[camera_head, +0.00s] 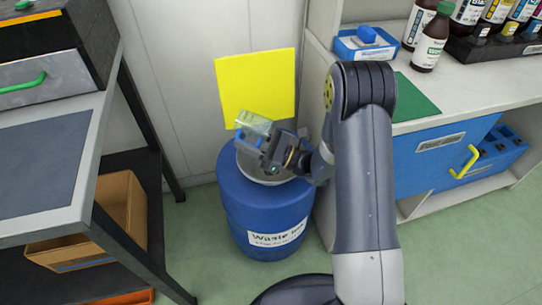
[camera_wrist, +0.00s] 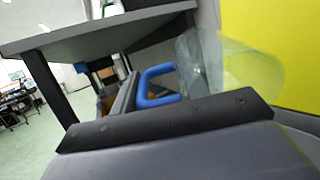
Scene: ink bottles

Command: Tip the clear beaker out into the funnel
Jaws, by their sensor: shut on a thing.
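The clear beaker (camera_head: 254,122) is held above the funnel at the top of the blue drum; it also shows in the wrist view (camera_wrist: 235,60), tilted over towards its side. Its blue handle (camera_wrist: 153,86) is at my gripper. My gripper (camera_head: 272,148) is shut on the beaker by this handle, and the jaws partly hide it. The pale grey funnel (camera_head: 246,166) sits in the drum's top, below the beaker and partly hidden by my gripper. I cannot tell whether any liquid is in the beaker.
The blue waste-ink drum (camera_head: 240,205) stands on the floor before a yellow panel (camera_head: 256,82). A shelf unit (camera_head: 450,85) with bottles (camera_head: 431,42) and a blue tray (camera_head: 364,45) is to the right. A workbench (camera_head: 85,130) is to the left, with a cardboard box (camera_head: 128,205) beneath.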

